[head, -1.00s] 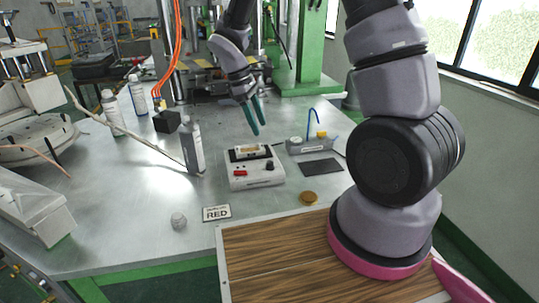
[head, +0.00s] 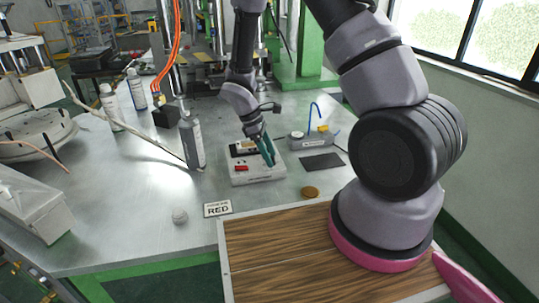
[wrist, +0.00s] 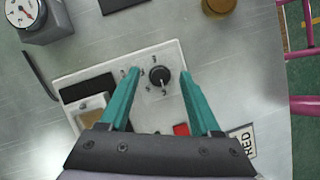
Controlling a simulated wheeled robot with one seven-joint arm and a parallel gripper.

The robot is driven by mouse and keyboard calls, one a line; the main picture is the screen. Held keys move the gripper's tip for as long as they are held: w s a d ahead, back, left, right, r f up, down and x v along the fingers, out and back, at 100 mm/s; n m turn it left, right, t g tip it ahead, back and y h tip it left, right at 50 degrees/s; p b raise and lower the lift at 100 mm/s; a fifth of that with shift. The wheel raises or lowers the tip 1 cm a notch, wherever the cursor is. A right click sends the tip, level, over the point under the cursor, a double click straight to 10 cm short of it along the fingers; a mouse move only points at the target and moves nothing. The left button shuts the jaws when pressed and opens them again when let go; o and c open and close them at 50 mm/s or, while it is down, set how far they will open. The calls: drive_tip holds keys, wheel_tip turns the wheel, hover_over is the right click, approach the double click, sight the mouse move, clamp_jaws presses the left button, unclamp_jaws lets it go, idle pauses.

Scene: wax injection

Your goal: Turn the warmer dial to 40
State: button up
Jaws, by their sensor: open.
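The warmer (head: 258,173) is a white box on the metal table, with a red switch (head: 241,168) on its front part. Its black dial (wrist: 160,76) shows in the wrist view, with small marks around it that are too small to read. My gripper (wrist: 159,74) is open, its two teal fingers on either side of the dial in that view, with nothing between them touching it that I can see. In the head view my gripper (head: 270,158) is over the right side of the warmer and hides the dial.
A grey box with a gauge (wrist: 32,15) stands behind the warmer. A grey bottle (head: 192,143) stands to its left, and a dark pad (head: 321,162) lies to its right. A RED card (head: 217,209) and a brown disc (head: 310,192) lie in front.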

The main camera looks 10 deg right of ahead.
drive_tip(key=shift+f, duration=0.15)
clamp_jaws()
drive_tip(key=shift+m, duration=0.4)
drive_tip(key=m+g, duration=0.1)
drive_tip(key=m, duration=0.1)
drive_tip(key=m+y, duration=0.1)
drive_tip(key=m, duration=0.1)
drive_tip(key=shift+w+d+m+g, duration=0.15)
drive_tip(key=shift+m+g, duration=0.25)
drive_tip(key=m+y, duration=0.1)
drive_tip(key=m, duration=0.2)
drive_tip(key=m+g+y, duration=0.1)
drive_tip(key=m, duration=0.2)
drive_tip(key=shift+d, duration=0.15)
drive_tip(key=shift+m, duration=0.3)
